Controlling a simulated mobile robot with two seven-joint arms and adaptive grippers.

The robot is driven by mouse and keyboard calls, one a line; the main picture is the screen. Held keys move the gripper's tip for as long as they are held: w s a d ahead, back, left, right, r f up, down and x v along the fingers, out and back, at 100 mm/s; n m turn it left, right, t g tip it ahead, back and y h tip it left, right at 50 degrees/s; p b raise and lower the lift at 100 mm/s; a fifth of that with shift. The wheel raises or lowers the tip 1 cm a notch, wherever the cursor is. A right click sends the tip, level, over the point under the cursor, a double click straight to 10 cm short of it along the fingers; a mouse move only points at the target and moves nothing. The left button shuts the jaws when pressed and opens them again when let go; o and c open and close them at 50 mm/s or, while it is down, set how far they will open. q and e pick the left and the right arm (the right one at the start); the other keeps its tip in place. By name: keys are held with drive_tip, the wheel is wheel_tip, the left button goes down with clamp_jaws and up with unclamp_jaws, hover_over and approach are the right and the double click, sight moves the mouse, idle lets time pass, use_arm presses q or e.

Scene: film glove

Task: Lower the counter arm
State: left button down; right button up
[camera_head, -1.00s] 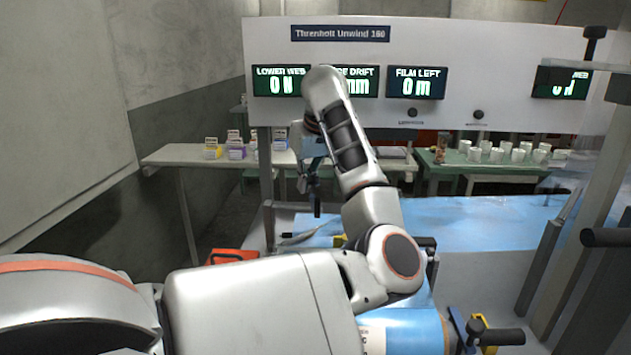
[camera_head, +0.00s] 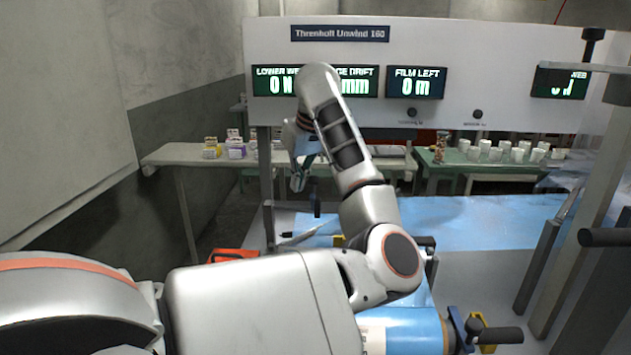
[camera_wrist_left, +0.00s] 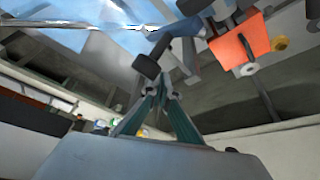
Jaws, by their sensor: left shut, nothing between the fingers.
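My left gripper (camera_head: 298,183) hangs over the left side of the unwind machine, its fingers shut and empty. In the left wrist view the fingertips (camera_wrist_left: 162,90) are together, close to a blue arm with a black end piece (camera_wrist_left: 146,66); this may be the counter arm. I cannot tell whether they touch. In the head view a small dark upright part (camera_head: 317,208) stands just below and right of the fingers. My own left arm hides much of the area there. My right gripper is not in view.
The machine's panel (camera_head: 480,45) stands behind with lit displays. Blue film (camera_head: 480,215) covers the bed, and a blue roll (camera_head: 405,330) lies in front. An orange part (camera_head: 232,256) is at left. A bench with small boxes (camera_head: 212,150) stands behind; several white cups (camera_head: 497,152) are at right.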

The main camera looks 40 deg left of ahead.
use_arm(q)
drive_tip(key=w+d+r+m+p, duration=0.1)
drive_tip(key=w+d+r+p, duration=0.1)
drive_tip(key=r, duration=0.5)
drive_tip(key=shift+w+d+r+p, duration=0.4)
drive_tip(key=shift+w+d, duration=0.1)
drive_tip(key=shift+w, duration=0.05)
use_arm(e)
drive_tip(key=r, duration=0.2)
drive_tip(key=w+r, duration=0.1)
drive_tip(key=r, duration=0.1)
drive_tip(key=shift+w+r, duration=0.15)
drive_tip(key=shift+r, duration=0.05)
